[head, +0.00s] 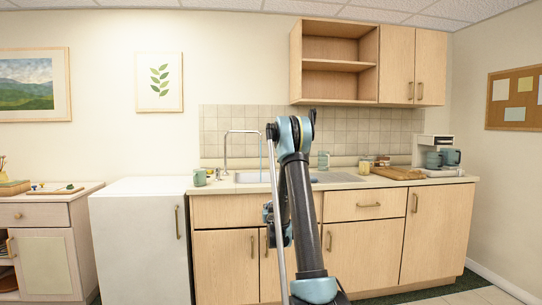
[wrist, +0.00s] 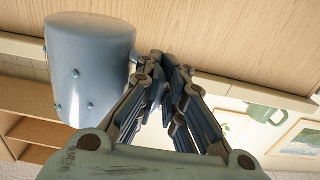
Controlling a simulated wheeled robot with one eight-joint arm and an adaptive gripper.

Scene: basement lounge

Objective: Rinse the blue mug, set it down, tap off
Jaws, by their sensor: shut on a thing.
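The blue mug (wrist: 90,65) fills the upper left of the wrist view, with small round blue bumps or drops on its side. My gripper (wrist: 160,68) is shut at its handle side; the fingers hide most of the handle. I cannot make out the mug or the gripper clearly in the head view, where my arm blocks the middle. The tap (head: 227,148) arches over the sink (head: 248,177) on the counter. A thin blue stream of water (head: 261,158) falls from its spout, so the tap is on.
A green mug (head: 200,177) stands on the counter left of the sink; a green mug also shows in the wrist view (wrist: 262,112). Cabinets front the counter.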

